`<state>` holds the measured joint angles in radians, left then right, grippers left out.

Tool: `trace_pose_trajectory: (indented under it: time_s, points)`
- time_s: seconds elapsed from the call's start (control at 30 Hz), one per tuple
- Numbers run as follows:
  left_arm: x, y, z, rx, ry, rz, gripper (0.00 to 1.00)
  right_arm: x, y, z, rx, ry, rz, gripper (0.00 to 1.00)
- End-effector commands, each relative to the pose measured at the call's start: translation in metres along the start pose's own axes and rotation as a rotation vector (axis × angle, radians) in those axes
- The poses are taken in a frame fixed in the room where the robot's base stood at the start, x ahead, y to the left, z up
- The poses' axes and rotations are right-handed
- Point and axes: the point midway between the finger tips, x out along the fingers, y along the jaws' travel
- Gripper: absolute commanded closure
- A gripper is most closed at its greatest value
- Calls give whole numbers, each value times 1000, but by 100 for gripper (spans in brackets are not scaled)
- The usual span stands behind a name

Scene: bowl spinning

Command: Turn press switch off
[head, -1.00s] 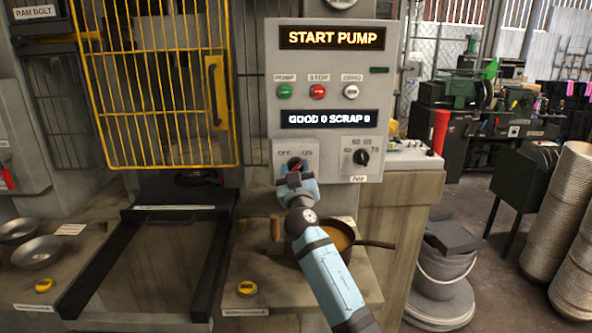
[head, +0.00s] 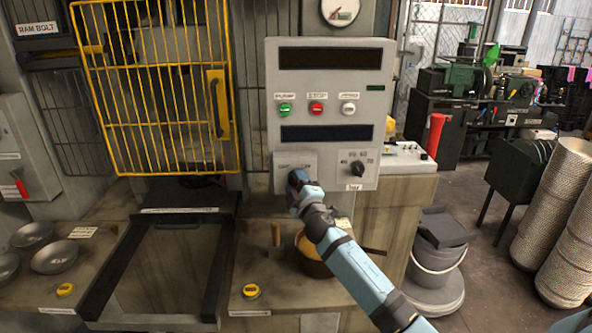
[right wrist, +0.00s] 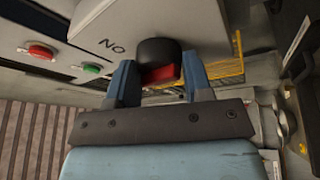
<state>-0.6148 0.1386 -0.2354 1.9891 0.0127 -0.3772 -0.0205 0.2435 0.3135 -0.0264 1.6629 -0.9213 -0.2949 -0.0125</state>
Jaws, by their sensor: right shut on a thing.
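The press switch is a black rotary knob (right wrist: 158,54) with a red mark, on the grey control panel (head: 330,60). My right gripper (right wrist: 155,80) is shut on the knob, one finger on each side of it. In the head view my right gripper (head: 298,182) covers the knob and part of its plate. An upside-down "ON" label (right wrist: 109,43) shows beside the knob in the right wrist view. Both panel displays (head: 328,58) are dark. My left gripper does not show.
A pressure dial knob (head: 357,169) is right of the switch. Green, red and white buttons (head: 316,108) sit above. A yellow cage gate (head: 150,90) is at left.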

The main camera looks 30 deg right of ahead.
Motion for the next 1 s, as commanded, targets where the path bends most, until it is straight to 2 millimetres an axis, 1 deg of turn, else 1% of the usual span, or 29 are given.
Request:
trace_pose_trajectory:
  time_s: [0.03, 0.1, 0.2, 0.33, 0.5, 0.73, 1.0]
  points:
    - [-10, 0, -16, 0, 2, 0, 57, 2, 8, -2, -46, 3, -19, 78]
    - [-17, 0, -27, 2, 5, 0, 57, 2, 8, -2, -108, 8, -44, 78]
    - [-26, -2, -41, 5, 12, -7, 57, 2, 8, -2, -194, 15, -78, 78]
    - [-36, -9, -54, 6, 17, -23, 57, 1, 7, -2, -301, 24, -120, 78]
    - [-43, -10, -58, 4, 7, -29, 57, 1, 5, -1, -421, 33, -166, 78]
    - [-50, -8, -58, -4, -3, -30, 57, 0, 3, 0, -534, 43, -210, 78]
    - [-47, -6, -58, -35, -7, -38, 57, 0, 2, 0, -594, 47, -235, 78]
